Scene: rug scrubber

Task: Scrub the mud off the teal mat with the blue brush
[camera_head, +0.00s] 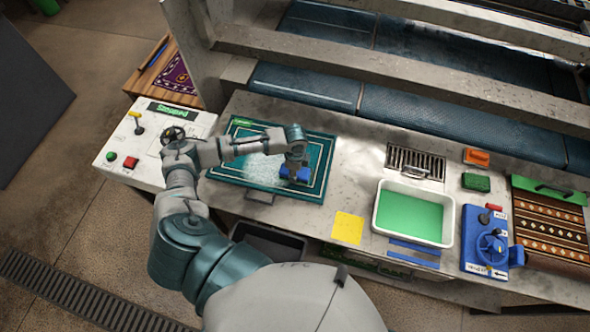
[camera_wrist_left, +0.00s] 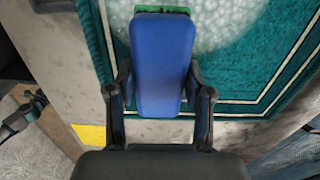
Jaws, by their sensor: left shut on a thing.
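The teal mat (camera_head: 313,192) lies on the grey bench, with white border lines and a patch of whitish foam (camera_head: 262,170) over its middle and left. The foam also shows in the left wrist view (camera_wrist_left: 225,25). My left gripper (camera_head: 297,168) is over the right part of the mat, shut on the blue brush (camera_head: 301,175). In the left wrist view the brush (camera_wrist_left: 162,65) sits between both fingers, with a green edge at its far end. I see no clear brown mud; the arm and brush hide part of the mat. My right gripper is not in view.
A white tub of green liquid (camera_head: 377,210) stands right of the mat, near a drain grate (camera_head: 415,162), an orange brush (camera_head: 477,156) and a green block (camera_head: 476,182). A yellow square (camera_head: 347,228) lies at the front. Rails and rollers run behind the bench.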

